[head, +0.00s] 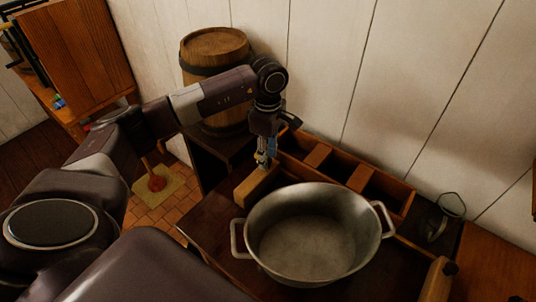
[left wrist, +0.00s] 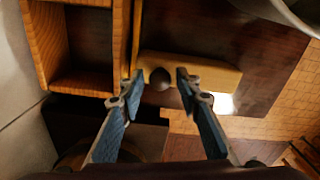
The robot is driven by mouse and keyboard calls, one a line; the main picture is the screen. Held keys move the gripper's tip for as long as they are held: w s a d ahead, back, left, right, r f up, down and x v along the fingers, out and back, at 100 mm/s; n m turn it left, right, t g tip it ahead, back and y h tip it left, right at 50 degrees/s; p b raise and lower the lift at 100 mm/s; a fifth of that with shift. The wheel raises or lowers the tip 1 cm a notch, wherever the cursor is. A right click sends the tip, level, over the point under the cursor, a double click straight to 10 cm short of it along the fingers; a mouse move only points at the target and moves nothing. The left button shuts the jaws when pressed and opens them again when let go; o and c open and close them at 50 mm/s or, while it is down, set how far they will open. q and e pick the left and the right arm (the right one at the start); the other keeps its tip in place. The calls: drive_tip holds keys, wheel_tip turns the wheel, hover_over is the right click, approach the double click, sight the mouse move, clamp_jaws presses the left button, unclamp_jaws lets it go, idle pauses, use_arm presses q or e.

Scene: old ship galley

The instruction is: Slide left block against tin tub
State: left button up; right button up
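The tin tub (head: 310,240) is a wide grey metal basin with two side handles, standing on the dark table. Its rim also shows at the top right of the left wrist view (left wrist: 292,10). The left block (head: 252,187) is a light wooden bar left of the tub. In the left wrist view the block (left wrist: 215,74) has a dark round knob (left wrist: 160,79) near one end, and dark tabletop shows between block and tub. My left gripper (head: 265,163) points down over the block. Its fingers (left wrist: 161,90) are open, one on each side of the knob. My right gripper is out of view.
A divided wooden box (head: 340,170) stands behind the tub along the wall. Another wooden block (head: 436,281) with a dark knob is right of the tub. A glass jar (head: 440,217) lies at the right. A barrel (head: 214,60) stands behind my left arm.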

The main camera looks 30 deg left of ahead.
use_arm(q)
clamp_jaws()
drive_tip(key=d+b, duration=0.1)
drive_tip(key=d, duration=0.7)
drive_tip(key=shift+s+b, duration=0.25)
drive_tip(key=shift+b, duration=0.1)
drive_tip(key=shift+o, duration=1.8)
unclamp_jaws()
